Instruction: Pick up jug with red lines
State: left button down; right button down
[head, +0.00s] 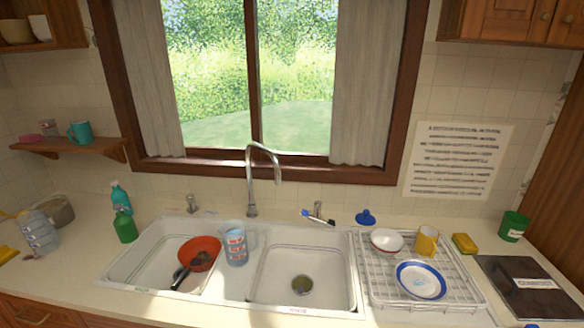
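The jug with red lines (236,244) is a clear measuring jug with red markings and a bluish tint. It stands upright on the divider between the two sink basins, with its handle toward the right. Neither my left nor my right gripper shows in the head view.
The tap (252,185) rises behind the jug. The right basin (300,262) looks empty. A dish rack (378,292) at the right holds a white bowl, a yellow mug and a blue-rimmed plate. A green bottle (125,227) stands left of the sink.

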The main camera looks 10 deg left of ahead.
aim_at(242, 243)
jog(key=k+j+u, duration=0.15)
jog(key=j, duration=0.25)
jog(key=k+j+u, duration=0.15)
jog(key=j, duration=0.25)
jog(key=k+j+u, duration=0.15)
jog(key=j, duration=0.25)
jog(key=k+j+u, duration=0.15)
jog(key=j, duration=0.3)
jog(key=j+u, duration=0.2)
jog(key=j, duration=0.25)
